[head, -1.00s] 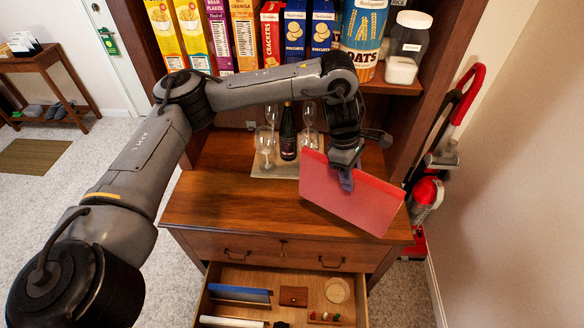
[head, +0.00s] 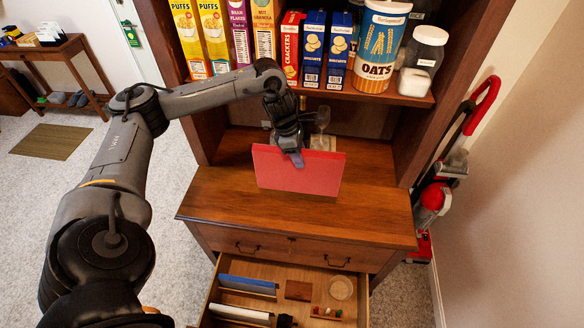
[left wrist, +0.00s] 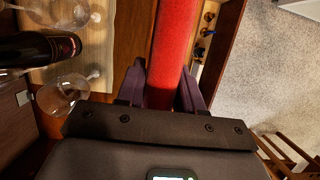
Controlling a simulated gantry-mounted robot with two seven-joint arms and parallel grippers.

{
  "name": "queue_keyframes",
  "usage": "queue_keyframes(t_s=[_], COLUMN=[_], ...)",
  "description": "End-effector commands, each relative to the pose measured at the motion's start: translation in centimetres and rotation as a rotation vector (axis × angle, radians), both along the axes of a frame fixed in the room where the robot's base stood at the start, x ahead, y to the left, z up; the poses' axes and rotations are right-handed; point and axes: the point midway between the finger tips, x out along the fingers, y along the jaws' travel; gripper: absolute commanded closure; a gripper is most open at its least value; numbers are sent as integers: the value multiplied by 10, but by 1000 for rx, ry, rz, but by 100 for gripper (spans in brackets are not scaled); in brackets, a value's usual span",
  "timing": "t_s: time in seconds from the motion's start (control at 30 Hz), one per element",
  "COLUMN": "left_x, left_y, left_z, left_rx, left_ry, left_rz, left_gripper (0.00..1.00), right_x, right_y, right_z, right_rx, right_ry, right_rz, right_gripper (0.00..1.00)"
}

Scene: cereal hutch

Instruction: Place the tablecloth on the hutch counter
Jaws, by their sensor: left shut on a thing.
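The tablecloth (head: 298,172) is a flat, red folded panel, held upright on its edge at the middle of the hutch counter (head: 218,196). My left gripper (head: 296,156) is shut on its upper edge. I cannot tell whether its lower edge touches the counter. In the left wrist view the red tablecloth (left wrist: 174,50) runs between the two dark fingers of my left gripper (left wrist: 160,85). My right gripper shows in neither view now.
Wine glasses (left wrist: 65,95) and a dark bottle (left wrist: 35,48) stand on a mat behind the tablecloth. Cereal boxes and an oats canister (head: 380,45) fill the shelf above. The drawer (head: 255,300) below is open. A red vacuum (head: 435,200) stands at right. Counter on both sides is bare.

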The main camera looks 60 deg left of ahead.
Motion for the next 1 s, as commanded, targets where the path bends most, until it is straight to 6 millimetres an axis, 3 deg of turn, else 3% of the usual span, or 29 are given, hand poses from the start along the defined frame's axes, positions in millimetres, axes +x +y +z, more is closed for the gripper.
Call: queue_keyframes(t_s=[0.4, 0.6, 1.0], left_x=[-22, -30, -34], left_y=[72, 99, 108], left_z=[-43, -60, -79], left_rx=[0, 0, 0], left_ry=[0, -1, 0], left_rz=[9, 5, 2], left_gripper=[100, 100, 100], right_x=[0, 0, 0], right_y=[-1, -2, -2], right_z=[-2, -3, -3], right_rx=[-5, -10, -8], right_ry=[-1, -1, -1], right_rz=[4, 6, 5], right_gripper=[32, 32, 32])
